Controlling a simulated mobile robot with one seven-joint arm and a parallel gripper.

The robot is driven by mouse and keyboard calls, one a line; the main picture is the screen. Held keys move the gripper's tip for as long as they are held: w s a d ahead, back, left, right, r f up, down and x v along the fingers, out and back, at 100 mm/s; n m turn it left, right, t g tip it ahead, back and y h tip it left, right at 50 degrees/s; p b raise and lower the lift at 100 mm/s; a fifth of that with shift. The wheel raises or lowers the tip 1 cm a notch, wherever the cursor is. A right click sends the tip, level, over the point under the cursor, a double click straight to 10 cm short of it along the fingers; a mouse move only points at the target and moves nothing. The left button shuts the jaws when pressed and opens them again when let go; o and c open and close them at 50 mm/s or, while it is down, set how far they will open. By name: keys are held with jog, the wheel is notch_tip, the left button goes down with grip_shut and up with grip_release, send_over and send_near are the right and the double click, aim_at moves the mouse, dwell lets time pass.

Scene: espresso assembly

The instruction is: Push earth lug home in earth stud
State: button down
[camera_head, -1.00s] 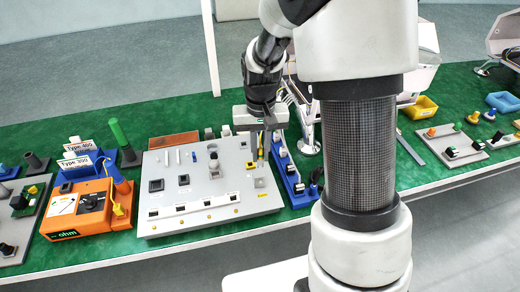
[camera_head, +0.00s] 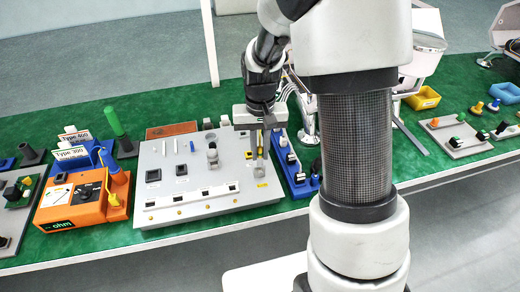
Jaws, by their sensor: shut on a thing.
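My gripper (camera_head: 260,152) points down over the right part of the grey panel (camera_head: 215,208). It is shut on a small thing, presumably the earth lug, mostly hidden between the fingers. A small yellow piece (camera_head: 248,155) shows beside the left finger. A grey block (camera_head: 260,171) stands on the panel directly below the fingertips, with a yellow label (camera_head: 262,184) in front of it; I take it for the earth stud, but cannot read the label. I cannot tell whether the held thing touches the block.
A blue rail with several sockets (camera_head: 297,180) stands close to the panel's right. An orange meter box (camera_head: 72,207) stands to its left. A grey upright knob (camera_head: 212,155) rises from the panel left of my gripper. My arm hides part of the bench to the right.

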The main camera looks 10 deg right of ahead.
jog(key=shift+f+b, duration=0.9)
jog(key=shift+f, duration=0.55)
dwell(2.0)
dwell(0.4)
jog(key=c, duration=1.6)
grip_release()
jog(key=shift+c, duration=0.2)
jog(key=shift+r, duration=0.15)
jog(key=shift+r+p, duration=2.35)
jog(key=shift+r, duration=0.55)
